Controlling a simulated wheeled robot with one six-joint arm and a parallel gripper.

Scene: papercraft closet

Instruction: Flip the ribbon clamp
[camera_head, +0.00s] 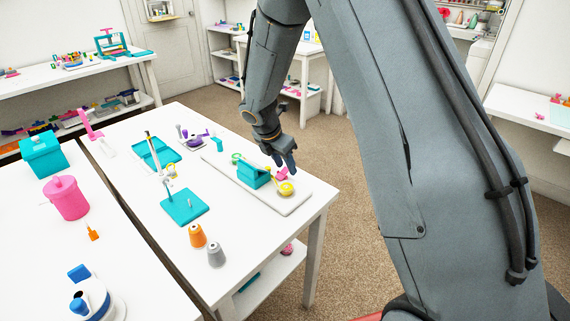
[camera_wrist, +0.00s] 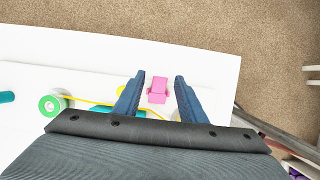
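A small pink piece (camera_head: 282,173), which looks like the ribbon clamp, sits on a white board (camera_head: 292,208) beside a teal block (camera_head: 253,173) and a yellow reel (camera_head: 286,188). My gripper (camera_head: 284,163) points down just above the pink piece. In the wrist view the pink piece (camera_wrist: 158,91) lies between my two spread fingers (camera_wrist: 160,78), with a gap on each side. A yellow ribbon (camera_wrist: 85,102) runs from a green reel (camera_wrist: 50,105) toward the left finger. My wrist hides the lower part of that view, and the left finger covers part of the teal block.
On the same table stand a teal plate (camera_head: 185,207), an orange spool (camera_head: 197,236), a grey spool (camera_head: 216,254), an open teal box (camera_head: 156,153) and a purple item (camera_head: 194,141). The white table's edge (camera_wrist: 215,58) is close beyond the pink piece.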

